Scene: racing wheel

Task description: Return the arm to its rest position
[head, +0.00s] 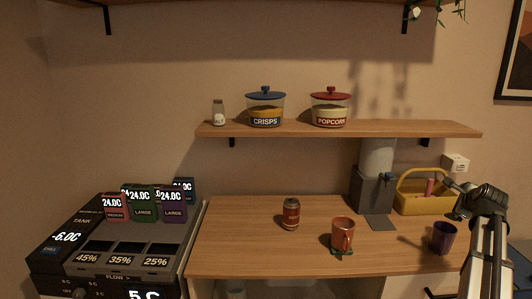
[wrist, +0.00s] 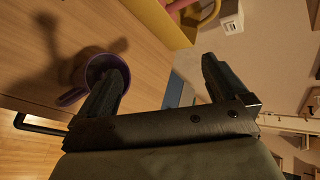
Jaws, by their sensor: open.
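My gripper (head: 452,196) is at the right of the head view, above the counter and close to the purple mug (head: 444,238). In the wrist view my gripper (wrist: 163,73) has its two dark fingers wide apart with nothing between them. The purple mug (wrist: 72,97) shows there beyond the left finger, which hides part of it. The mug stands upright on the wooden counter (head: 250,250) and looks apart from the fingers.
A yellow basket (head: 420,205) and a grey dispenser (head: 373,190) stand behind the mug. An orange mug (head: 343,232) and a brown can (head: 291,214) are further left. A shelf (head: 390,129) with jars hangs above. The counter's left part is clear.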

